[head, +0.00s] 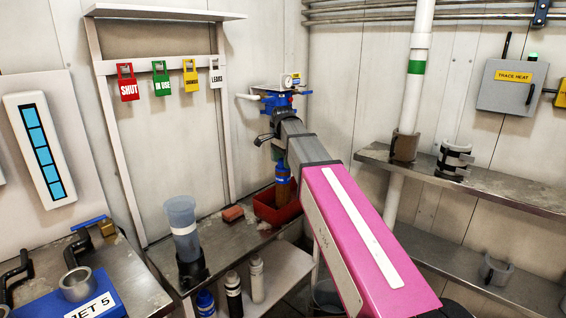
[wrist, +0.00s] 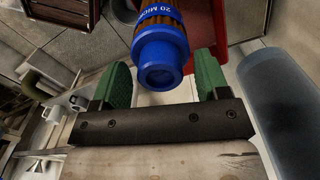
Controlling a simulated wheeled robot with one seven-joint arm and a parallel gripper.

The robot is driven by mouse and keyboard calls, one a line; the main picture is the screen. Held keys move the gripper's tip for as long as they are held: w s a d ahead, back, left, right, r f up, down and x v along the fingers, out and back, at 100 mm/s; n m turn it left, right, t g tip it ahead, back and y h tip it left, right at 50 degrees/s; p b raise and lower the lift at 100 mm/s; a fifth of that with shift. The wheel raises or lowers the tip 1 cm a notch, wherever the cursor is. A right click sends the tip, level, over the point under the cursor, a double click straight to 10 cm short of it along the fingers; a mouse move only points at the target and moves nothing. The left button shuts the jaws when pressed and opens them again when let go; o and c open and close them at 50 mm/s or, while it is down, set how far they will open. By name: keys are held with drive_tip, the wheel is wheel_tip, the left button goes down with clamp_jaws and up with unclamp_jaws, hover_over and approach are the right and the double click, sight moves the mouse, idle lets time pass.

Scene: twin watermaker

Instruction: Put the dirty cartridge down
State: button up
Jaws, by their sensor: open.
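The dirty cartridge (head: 284,190) has brown pleats and blue end caps. In the head view it looks upright at the red tray (head: 262,213); its contact with the tray floor is hidden. In the wrist view the cartridge's blue cap (wrist: 161,62), marked "20 MIC…", is close to my gripper (wrist: 160,78). The green fingers stand wide on either side of the cap with a gap at each side, so my gripper is open and empty. The red tray's side (wrist: 232,30) shows behind the cartridge. In the head view my arm partly covers the gripper (head: 279,152).
A translucent blue housing (head: 182,225) stands left of the tray, close to my right-hand finger in the wrist view (wrist: 283,105). An orange-red block (head: 233,213) lies between. A blue filter head (head: 279,100) is on the wall above. Bottles (head: 234,290) stand on the lower shelf.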

wheel_tip(320, 180, up, 12)
drive_tip(key=shift+f, duration=0.2)
idle(1.6)
